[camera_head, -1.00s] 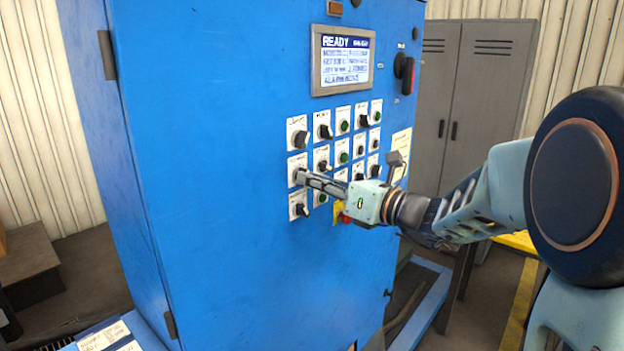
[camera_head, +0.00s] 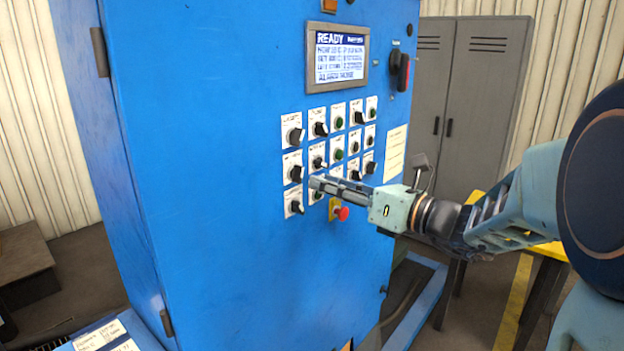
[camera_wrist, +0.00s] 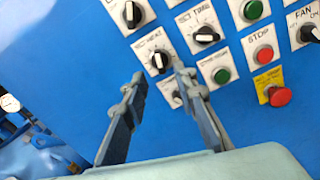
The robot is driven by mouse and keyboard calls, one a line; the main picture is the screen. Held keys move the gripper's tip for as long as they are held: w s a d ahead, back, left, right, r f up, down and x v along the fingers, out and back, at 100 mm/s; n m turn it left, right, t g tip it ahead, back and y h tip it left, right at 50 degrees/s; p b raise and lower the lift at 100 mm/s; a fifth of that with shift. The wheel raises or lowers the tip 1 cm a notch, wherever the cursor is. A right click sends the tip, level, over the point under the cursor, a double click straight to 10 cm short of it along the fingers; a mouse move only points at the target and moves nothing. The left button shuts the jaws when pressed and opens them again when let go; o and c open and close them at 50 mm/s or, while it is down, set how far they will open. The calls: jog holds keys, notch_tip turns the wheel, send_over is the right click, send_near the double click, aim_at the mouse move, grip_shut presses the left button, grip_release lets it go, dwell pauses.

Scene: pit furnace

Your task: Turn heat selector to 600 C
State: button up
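The heat selector (camera_wrist: 158,62), labelled SET HEAT, is a black knob with a white pointer line on a white plate. It is the middle knob of the left column on the blue cabinet, also visible in the head view (camera_head: 296,173). Its scale numbers are too small to read. My gripper (camera_wrist: 158,78) is open, its two fingers spread apart with nothing between them, just short of the knob. In the head view my gripper (camera_head: 314,181) is slightly right of the selector, apart from it. The display (camera_head: 339,58) reads READY; its smaller lines are not clearly legible.
The SET TIME knob (camera_wrist: 205,35) is right of the selector, and another knob (camera_wrist: 174,97) is partly hidden behind my right finger. A red emergency button (camera_head: 341,213) sits below the panel rows. Grey lockers (camera_head: 470,100) stand behind.

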jog(key=v, duration=0.6)
jog(key=shift+s+d, duration=0.1)
